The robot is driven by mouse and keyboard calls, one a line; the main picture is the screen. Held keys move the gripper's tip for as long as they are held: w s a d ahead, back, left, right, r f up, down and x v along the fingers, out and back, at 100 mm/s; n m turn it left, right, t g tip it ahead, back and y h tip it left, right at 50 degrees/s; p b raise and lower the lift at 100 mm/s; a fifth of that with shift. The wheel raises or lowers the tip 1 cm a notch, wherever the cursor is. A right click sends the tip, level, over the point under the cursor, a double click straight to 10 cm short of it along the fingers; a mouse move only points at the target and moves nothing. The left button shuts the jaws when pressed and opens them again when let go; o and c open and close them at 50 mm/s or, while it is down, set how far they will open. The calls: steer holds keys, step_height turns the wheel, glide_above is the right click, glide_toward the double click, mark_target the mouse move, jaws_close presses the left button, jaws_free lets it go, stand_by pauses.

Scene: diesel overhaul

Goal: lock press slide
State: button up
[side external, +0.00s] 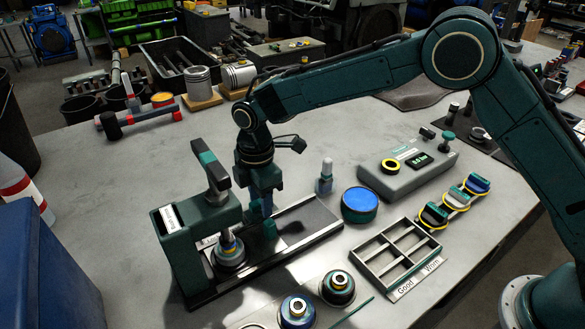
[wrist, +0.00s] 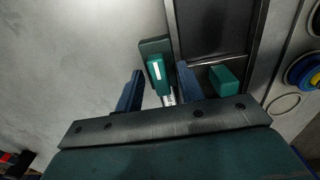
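The press (side external: 190,245) stands at the left, a dark green frame with an upright lever handle (side external: 210,165). Its dark slide track (side external: 315,218) runs to the right, with a metal part (side external: 229,252) under the press. My gripper (side external: 262,208) points down at the far side of the track. In the wrist view its two blue fingers (wrist: 158,92) are apart. A green lock piece with a white stripe (wrist: 155,68) shows between and beyond them; contact is unclear. A second green block (wrist: 223,78) lies right of the fingers, on the track, also in the side view (side external: 270,230).
A blue-topped round tin (side external: 360,205), a small bottle (side external: 325,178) and a divided tray (side external: 399,252) are right of the track. Two round parts (side external: 297,310) (side external: 337,288) sit in front. A gauge box (side external: 408,165) is behind.

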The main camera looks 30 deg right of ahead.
jaws_close()
